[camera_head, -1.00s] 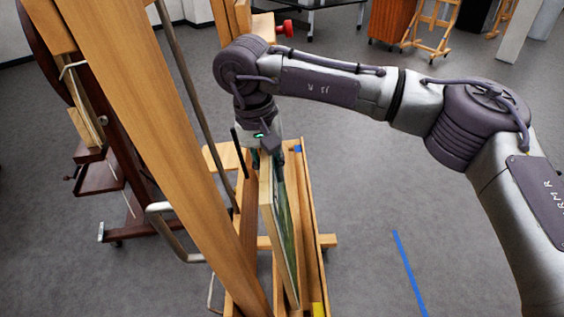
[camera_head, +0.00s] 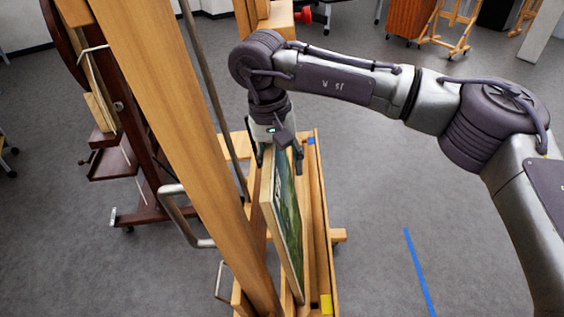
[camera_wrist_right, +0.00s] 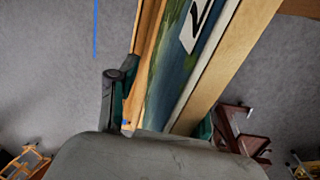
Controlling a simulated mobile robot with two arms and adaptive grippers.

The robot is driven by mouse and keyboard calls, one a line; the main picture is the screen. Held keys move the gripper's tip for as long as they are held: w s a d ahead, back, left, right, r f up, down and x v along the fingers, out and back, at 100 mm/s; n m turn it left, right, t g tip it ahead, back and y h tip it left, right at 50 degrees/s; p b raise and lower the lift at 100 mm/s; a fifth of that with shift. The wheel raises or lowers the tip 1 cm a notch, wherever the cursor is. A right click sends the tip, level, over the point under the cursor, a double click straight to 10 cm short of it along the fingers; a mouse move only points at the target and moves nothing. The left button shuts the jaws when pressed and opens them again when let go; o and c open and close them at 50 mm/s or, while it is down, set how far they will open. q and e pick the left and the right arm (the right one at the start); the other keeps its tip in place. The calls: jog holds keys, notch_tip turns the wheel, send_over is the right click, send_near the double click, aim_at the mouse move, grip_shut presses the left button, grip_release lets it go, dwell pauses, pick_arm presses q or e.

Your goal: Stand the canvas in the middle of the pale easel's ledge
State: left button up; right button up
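The canvas (camera_head: 288,222), with a green and dark painted face and pale edges, stands nearly upright, edge-on to me in the head view. Its lower edge is at the pale easel's ledge (camera_head: 320,230), partly hidden behind the canvas and the easel's post (camera_head: 165,125). The painted face (camera_wrist_right: 172,75) also shows in the wrist view. My right gripper (camera_head: 279,155) is at the canvas's far upper end, one finger on each side. The fingers are spread, with a visible gap beside the painted face. My left gripper is not in view.
A dark red-brown easel (camera_head: 150,180) stands at the left. A blue tape strip (camera_head: 419,270) lies on the floor at the right, where the grey floor is clear. An orange-brown cabinet (camera_head: 420,18) and another easel (camera_head: 447,28) stand at the back.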

jog(key=shift+a+r, duration=0.2)
jog(key=shift+r, duration=1.1)
jog(key=shift+a+r, duration=0.2)
jog(key=shift+r, duration=1.15)
jog(key=shift+a+r, duration=0.2)
jog(key=shift+r, duration=1.1)
